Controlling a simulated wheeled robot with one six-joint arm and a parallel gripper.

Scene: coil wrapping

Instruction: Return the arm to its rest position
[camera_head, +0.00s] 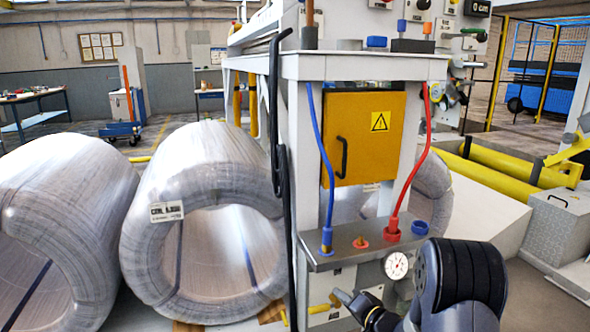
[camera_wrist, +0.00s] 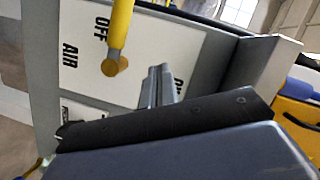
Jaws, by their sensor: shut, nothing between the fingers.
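My gripper (camera_head: 340,295) is low at the front in the head view, at the end of my black arm, close to the machine's lower front. In the wrist view its two grey fingers (camera_wrist: 158,72) are together with nothing between them. They point at a white plate (camera_wrist: 85,45) marked AIR, OFF and a partly hidden word. A yellow valve handle (camera_wrist: 118,35) stands in front of this plate, just left of the fingertips; I cannot tell the exact gap. A yellow handle (camera_head: 320,308) also shows left of my gripper in the head view.
The white machine frame (camera_head: 365,67) with an orange box (camera_head: 362,138) stands ahead. A blue hose (camera_head: 322,150) and a red hose (camera_head: 415,150) run down to a grey ledge (camera_head: 345,258) with a gauge (camera_head: 397,265) below. Wrapped coils (camera_head: 150,260) stand left.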

